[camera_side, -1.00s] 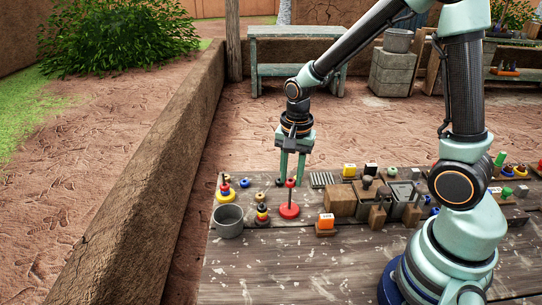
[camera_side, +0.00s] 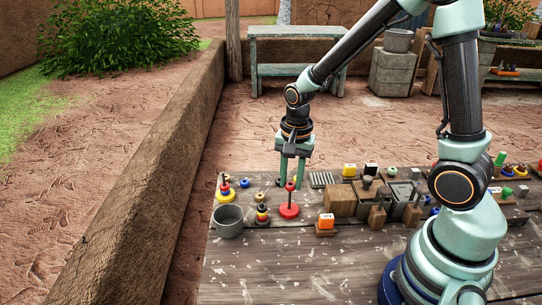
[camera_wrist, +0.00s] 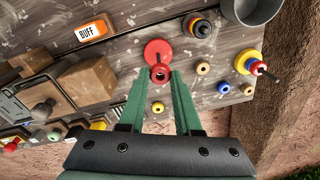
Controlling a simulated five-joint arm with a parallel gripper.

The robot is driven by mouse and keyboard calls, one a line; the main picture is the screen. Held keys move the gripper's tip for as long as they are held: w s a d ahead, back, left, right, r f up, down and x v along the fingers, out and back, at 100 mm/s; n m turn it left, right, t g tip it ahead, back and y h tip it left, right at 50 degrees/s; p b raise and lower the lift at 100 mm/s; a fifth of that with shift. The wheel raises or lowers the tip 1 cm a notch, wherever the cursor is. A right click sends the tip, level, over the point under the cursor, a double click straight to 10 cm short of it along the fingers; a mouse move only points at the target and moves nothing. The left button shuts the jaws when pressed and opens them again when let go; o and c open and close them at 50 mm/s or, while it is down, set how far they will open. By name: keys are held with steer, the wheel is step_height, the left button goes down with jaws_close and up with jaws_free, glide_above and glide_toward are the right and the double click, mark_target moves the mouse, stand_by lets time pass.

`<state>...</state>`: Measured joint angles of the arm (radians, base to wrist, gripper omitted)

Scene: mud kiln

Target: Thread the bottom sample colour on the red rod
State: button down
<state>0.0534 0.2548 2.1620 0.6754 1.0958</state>
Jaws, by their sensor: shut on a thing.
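A red round base (camera_side: 289,212) with a thin rod stands on the table; the base also shows in the wrist view (camera_wrist: 157,49). My gripper (camera_side: 291,184) is above it, fingers pointing down, shut on a small red ring (camera_wrist: 160,73). The ring shows between the fingertips in the side view (camera_side: 290,186), by the rod's upper end. I cannot tell whether the rod's tip is inside its hole. A stack with a yellow bottom, blue and red (camera_side: 226,190) stands left; a mostly black stack (camera_side: 262,214) is nearer. I cannot tell which is the sample.
A grey cup (camera_side: 228,222) stands at the left edge. A block marked BUFF (camera_wrist: 91,31) and wooden blocks (camera_side: 340,201) are to the right in the side view.

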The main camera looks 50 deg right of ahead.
steer(key=shift+f, duration=0.85)
stand_by(0.8)
steer(key=shift+c, duration=0.2)
jaws_free()
stand_by(0.4)
steer(key=shift+r, duration=0.1)
stand_by(0.4)
steer(key=shift+r, duration=3.45)
steer(key=s+a+r+n+t, duration=0.2)
steer(key=s+r+n+t, duration=0.3)
steer(key=r+n, duration=0.6)
steer(key=shift+s+r+n, duration=0.15)
steer(key=shift+s+n, duration=0.9)
steer(key=shift+n, duration=0.05)
